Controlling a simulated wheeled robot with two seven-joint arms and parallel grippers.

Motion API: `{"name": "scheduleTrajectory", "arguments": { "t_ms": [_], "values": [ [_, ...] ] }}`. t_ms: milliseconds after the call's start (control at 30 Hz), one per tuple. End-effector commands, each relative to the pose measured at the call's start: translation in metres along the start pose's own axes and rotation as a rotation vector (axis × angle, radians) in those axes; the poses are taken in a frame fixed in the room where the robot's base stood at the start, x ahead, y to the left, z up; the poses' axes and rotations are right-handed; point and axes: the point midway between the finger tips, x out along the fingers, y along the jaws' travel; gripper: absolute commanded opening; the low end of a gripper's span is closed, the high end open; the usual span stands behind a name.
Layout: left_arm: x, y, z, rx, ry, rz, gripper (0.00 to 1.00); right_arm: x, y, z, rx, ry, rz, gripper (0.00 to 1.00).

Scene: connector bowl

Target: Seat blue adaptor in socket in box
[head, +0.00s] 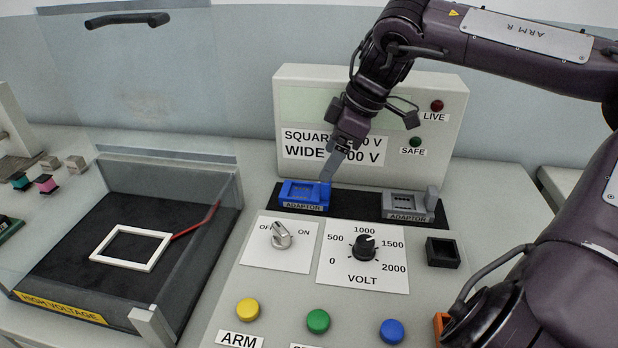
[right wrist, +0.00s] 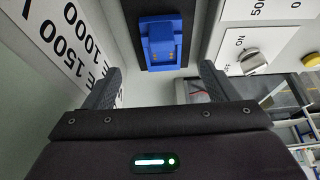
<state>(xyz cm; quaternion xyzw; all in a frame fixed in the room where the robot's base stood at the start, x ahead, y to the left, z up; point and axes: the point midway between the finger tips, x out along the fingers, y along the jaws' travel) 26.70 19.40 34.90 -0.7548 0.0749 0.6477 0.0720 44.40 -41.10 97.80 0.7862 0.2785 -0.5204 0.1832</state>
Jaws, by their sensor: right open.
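The blue adaptor (head: 301,196) sits in the left place of a black strip at the foot of the upright panel. In the right wrist view the blue adaptor (right wrist: 162,45) lies ahead of the fingertips, between their lines. My right gripper (head: 333,168) is just above and beside the adaptor's right end in the head view. In the right wrist view its fingers (right wrist: 158,82) are apart with nothing between them. The box (head: 187,262) at the left has a dark floor, with a white square frame (head: 99,257) and a red lead in it. I cannot make out a socket for certain. My left gripper is not in view.
A clear cover (head: 140,85) with a dark handle stands raised behind the box. A grey adaptor (head: 410,204) sits right of the blue one. In front are a switch (head: 281,236), a volt knob (head: 363,247), a black square holder (head: 442,253) and coloured buttons (head: 318,320).

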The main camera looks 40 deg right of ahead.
Motion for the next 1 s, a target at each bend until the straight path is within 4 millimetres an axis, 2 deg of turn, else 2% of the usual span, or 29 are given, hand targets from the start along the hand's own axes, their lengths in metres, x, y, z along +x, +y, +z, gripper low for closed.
{"name": "scheduleTrajectory", "arguments": {
  "t_ms": [367, 600, 700, 933, 1000],
  "values": [
    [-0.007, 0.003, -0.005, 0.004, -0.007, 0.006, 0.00, 0.037, -0.004, 0.007, 0.006, -0.012, -0.002, 0.80],
    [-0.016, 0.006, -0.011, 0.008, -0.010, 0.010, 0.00, 0.071, -0.006, 0.015, 0.006, -0.013, -0.002, 0.80],
    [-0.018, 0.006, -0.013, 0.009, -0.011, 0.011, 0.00, 0.077, -0.006, 0.015, 0.006, -0.012, -0.001, 0.80],
    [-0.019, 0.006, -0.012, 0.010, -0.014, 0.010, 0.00, 0.078, -0.006, 0.014, 0.006, -0.010, 0.001, 0.80],
    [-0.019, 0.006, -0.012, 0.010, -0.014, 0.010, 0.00, 0.078, -0.006, 0.014, 0.006, -0.010, 0.000, 0.72]
  ]
}}
